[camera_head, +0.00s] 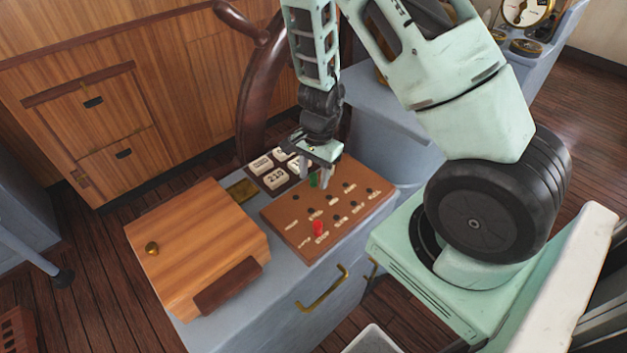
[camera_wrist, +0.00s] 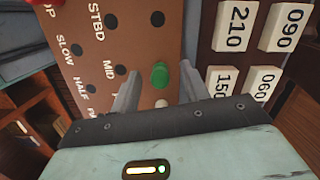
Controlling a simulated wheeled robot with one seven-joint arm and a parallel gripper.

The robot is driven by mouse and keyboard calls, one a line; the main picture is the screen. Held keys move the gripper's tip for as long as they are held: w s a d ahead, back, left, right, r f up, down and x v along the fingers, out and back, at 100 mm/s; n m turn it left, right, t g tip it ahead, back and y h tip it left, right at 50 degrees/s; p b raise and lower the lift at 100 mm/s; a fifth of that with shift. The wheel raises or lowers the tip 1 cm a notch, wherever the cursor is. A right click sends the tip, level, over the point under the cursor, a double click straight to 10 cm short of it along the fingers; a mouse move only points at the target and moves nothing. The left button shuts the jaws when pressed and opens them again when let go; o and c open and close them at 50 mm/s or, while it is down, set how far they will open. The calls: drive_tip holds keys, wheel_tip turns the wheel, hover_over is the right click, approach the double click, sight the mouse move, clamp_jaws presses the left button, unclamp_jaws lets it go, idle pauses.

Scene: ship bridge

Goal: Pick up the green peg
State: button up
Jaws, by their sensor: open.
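The green peg (camera_wrist: 160,75) stands in the brown peg board, seen from above in the wrist view. It is small and partly hidden beside my gripper in the head view (camera_head: 313,180). My gripper (camera_wrist: 158,82) is open, with one finger on each side of the green peg and a gap on both sides. In the head view my gripper (camera_head: 311,180) points down over the back part of the board. A red peg (camera_head: 319,228) stands near the board's front edge.
The brown peg board (camera_head: 285,222) has several empty holes and white labels. Number tiles (camera_head: 276,178) lie behind it in a dark tray. A wooden box (camera_head: 195,240) stands at its left, and a dark ship's wheel (camera_head: 258,95) rises behind.

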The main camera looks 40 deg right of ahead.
clamp_jaws()
drive_tip(key=shift+r, duration=0.1)
